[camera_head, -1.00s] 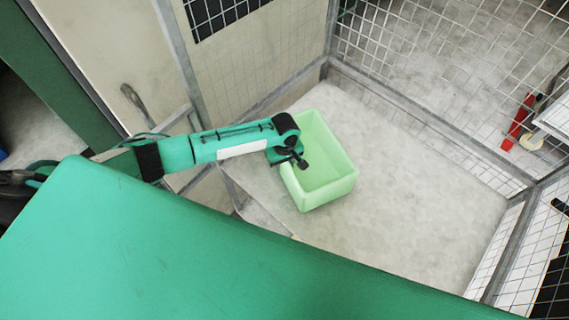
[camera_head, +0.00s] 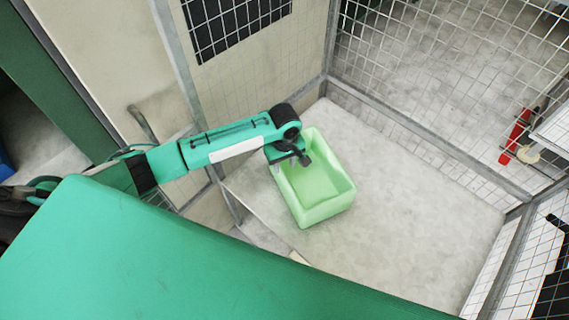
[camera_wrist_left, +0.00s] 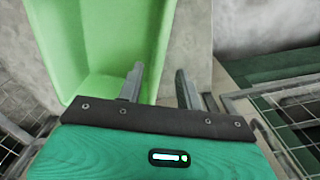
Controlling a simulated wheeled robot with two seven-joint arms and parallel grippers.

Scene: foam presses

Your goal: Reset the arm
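My left arm comes in from the left in the head view. The bin's wall (camera_wrist_left: 150,40) lies behind and to the left of the fingers there. I cannot tell whether a finger touches the bin. My right gripper is not in view.
The bin stands on a pale grey floor (camera_head: 410,220) inside a wire mesh fence (camera_head: 440,90). A large green surface (camera_head: 150,260) fills the foreground. A red object (camera_head: 517,130) is beyond the fence at the right. Clear floor lies right of the bin.

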